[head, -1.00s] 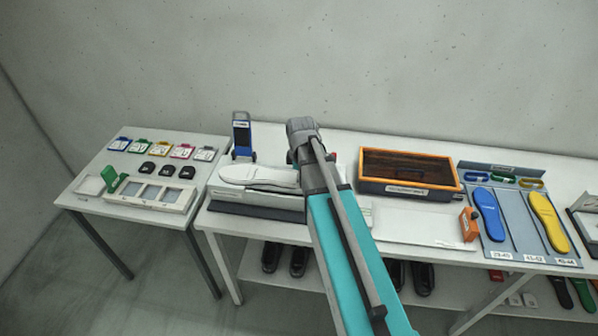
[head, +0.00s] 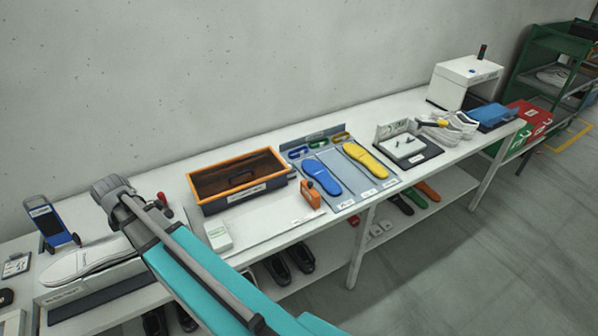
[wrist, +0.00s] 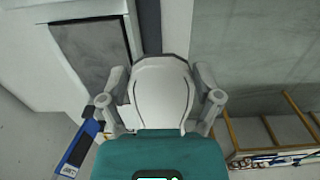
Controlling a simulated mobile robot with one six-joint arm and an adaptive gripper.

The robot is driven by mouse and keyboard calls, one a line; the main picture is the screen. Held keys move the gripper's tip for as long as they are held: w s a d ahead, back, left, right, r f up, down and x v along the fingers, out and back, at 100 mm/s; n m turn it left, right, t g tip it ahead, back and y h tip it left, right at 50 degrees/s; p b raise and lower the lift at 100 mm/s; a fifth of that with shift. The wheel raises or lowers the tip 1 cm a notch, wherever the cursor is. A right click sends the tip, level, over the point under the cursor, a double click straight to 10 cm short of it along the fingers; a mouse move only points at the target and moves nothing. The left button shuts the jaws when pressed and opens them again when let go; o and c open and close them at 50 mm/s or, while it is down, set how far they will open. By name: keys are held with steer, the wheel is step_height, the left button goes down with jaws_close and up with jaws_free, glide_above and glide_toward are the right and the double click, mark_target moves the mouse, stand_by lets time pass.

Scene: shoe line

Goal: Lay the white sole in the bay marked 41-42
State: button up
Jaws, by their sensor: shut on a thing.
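My gripper (wrist: 160,100) is shut on a white, rounded piece that looks like the white sole (wrist: 160,82), seen between the two fingers in the wrist view. In the head view my arm hides the gripper. A white sole shape (head: 88,262) shows at the left over a white block, partly behind my arm; I cannot tell whether it is the held one. The grey sole rack (head: 312,137) stands right of centre. Its middle bay, marked 41-42 (head: 352,180), is empty, between a blue sole (head: 322,178) and a yellow sole (head: 365,160).
An orange-rimmed wooden box (head: 240,180) stands left of the rack. An orange block (head: 310,195) stands at the rack's left front edge, near the blue sole. A small white box (head: 218,237) is nearer my arm. A board with small parts (head: 408,147) stands right of the rack.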

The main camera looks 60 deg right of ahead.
step_height(320, 180, down, 7)
steer(key=b, duration=0.6)
steer(key=shift+r, duration=0.15)
